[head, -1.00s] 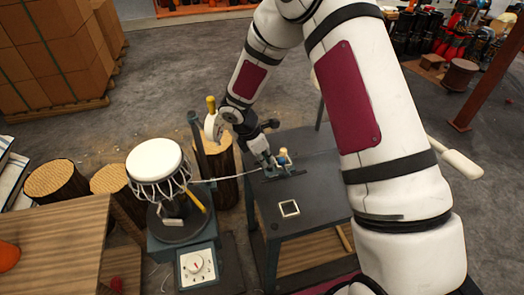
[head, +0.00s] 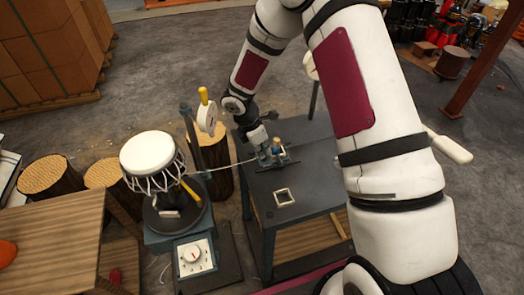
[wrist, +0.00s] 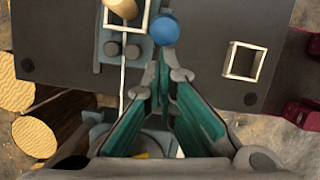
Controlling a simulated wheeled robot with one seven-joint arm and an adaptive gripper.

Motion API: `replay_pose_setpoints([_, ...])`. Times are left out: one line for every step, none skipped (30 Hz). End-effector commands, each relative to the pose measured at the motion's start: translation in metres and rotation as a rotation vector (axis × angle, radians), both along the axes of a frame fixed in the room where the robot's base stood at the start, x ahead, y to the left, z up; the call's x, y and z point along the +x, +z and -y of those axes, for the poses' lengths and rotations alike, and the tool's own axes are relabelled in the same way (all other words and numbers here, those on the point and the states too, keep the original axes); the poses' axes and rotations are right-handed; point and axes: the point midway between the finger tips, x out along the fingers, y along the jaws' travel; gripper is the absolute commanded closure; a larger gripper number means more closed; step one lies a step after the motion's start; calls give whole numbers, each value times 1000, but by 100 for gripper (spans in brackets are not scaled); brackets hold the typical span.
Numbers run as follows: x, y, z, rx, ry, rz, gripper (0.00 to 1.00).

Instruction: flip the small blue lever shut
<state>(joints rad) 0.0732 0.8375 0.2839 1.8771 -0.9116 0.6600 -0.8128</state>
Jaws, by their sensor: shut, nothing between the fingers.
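The small blue lever shows in the wrist view as a round blue knob (wrist: 165,30) beside a clamp (wrist: 113,48) with a pale wooden peg. In the head view the clamp (head: 285,160) sits on the dark table (head: 318,178), and the lever is too small to make out clearly. My gripper (wrist: 163,78) is shut and empty. Its fingertips are just below the knob in the wrist picture, close to it; I cannot tell whether they touch. In the head view my gripper (head: 266,158) is at the clamp's left side.
A taut white cord (head: 232,165) runs from the clamp to a white drum (head: 148,152) on a stand at left. A square frame (head: 284,197) lies on the table's front part. The table's right part looks clear.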

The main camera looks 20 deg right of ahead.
Motion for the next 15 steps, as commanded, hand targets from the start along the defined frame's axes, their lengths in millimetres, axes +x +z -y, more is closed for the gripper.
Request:
replay_pose_setpoints([0, 1, 1, 6, -2, 1, 100])
replay_pose_setpoints([0, 1, 2, 10, -1, 0, 100])
replay_pose_setpoints([0, 1, 2, 15, -1, 0, 100])
replay_pose_setpoints([0, 2, 3, 20, -2, 0, 100])
replay_pose_setpoints([0, 2, 3, 24, -3, 0, 100])
replay_pose_setpoints([0, 2, 4, 30, -3, -1, 100])
replay_pose_setpoints([0, 3, 4, 34, -3, 0, 100])
replay_pose_setpoints([0, 3, 5, 39, -2, 0, 100])
replay_pose_setpoints([0, 3, 5, 45, -1, 0, 100])
replay_pose_setpoints([0, 4, 6, 51, -2, 0, 100])
replay_pose_setpoints([0, 4, 6, 57, -3, 0, 100])
replay_pose_setpoints([0, 5, 7, 65, -3, 0, 100])
replay_pose_setpoints([0, 5, 8, 71, -3, 0, 100])
replay_pose_setpoints([0, 5, 9, 79, -4, 0, 100])
replay_pose_setpoints([0, 6, 11, 90, -5, 0, 100])
